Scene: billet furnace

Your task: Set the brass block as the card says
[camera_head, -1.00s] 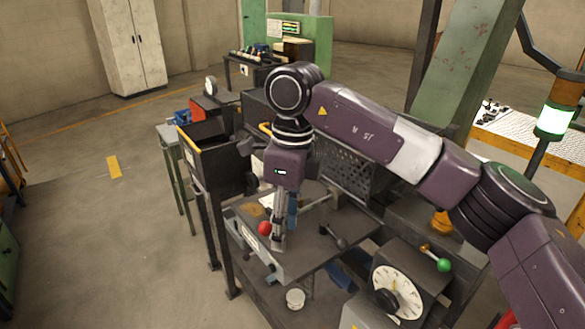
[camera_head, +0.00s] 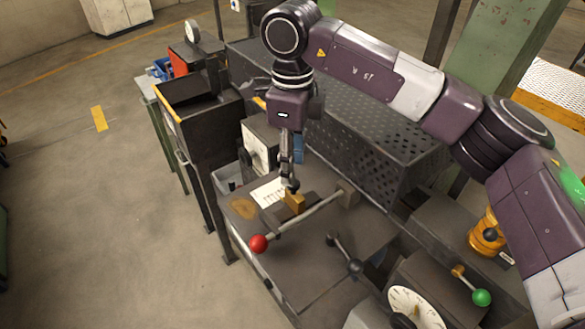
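The brass block (camera_head: 294,203) is a small gold-coloured piece on the dark bench top (camera_head: 325,252), in the middle of the head view. A white card with print (camera_head: 268,192) lies just left of it. My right gripper (camera_head: 291,185) points down with its fingertips at the top of the block. The fingers show edge-on and overlap, so I cannot tell whether they grip it. The print is too small to read. My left gripper is not in view.
A lever with a red ball (camera_head: 258,243) lies across the bench in front of the block. A black-knobbed lever (camera_head: 355,266) stands to its right. A white dial (camera_head: 258,155) stands behind the card. A perforated guard (camera_head: 375,150) bounds the back. A green-knobbed lever (camera_head: 481,297) is at lower right.

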